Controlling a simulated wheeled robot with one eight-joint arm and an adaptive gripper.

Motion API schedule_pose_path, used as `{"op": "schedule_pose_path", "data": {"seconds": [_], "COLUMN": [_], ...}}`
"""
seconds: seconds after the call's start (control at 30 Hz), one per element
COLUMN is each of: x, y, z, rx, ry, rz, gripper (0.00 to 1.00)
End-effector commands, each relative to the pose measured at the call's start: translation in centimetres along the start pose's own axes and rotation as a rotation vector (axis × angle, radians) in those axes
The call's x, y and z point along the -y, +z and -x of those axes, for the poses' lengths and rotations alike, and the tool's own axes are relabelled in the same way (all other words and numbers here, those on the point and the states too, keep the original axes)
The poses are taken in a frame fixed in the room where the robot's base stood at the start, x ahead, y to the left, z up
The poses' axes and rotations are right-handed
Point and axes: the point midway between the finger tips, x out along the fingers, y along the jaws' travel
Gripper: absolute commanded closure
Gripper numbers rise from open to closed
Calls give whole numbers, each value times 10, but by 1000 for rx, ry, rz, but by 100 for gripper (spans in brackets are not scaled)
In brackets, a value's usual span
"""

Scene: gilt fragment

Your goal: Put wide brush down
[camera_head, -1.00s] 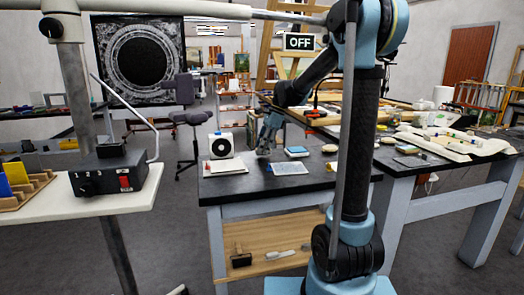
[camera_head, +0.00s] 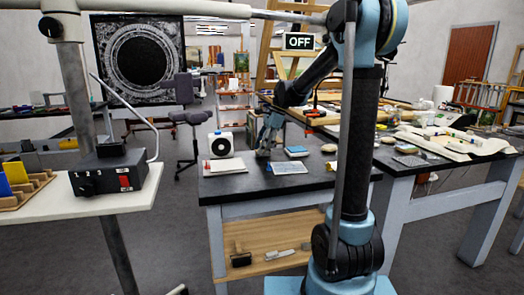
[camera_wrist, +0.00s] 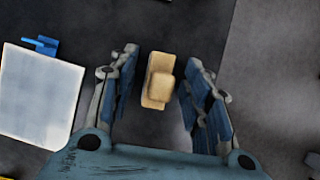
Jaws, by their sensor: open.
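My gripper (camera_head: 264,149) is low over the dark worktable (camera_head: 330,182) in the head view. In the wrist view my gripper (camera_wrist: 160,75) is open, with one finger on each side of a tan, stepped block-like thing (camera_wrist: 158,82). This may be the wide brush seen from above; I cannot be sure. Dark gaps show between it and both fingers. The head view is too small to show it clearly at the fingertips.
A white sheet (camera_wrist: 38,95) with a blue piece (camera_wrist: 42,45) at its edge lies left in the wrist view. A white box (camera_head: 220,145), a pale pad (camera_head: 288,168) and a blue block (camera_head: 297,152) are near my gripper. A lower shelf (camera_head: 275,262) holds tools.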

Motion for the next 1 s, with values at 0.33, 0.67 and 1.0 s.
{"op": "schedule_pose_path", "data": {"seconds": [0.33,0.67,1.0], "x": [0,0,0], "y": [0,1,1], "z": [62,107,114], "rx": [0,0,0], "ry": [-1,1,1], "rz": [-1,0,1], "gripper": [56,56,56]}}
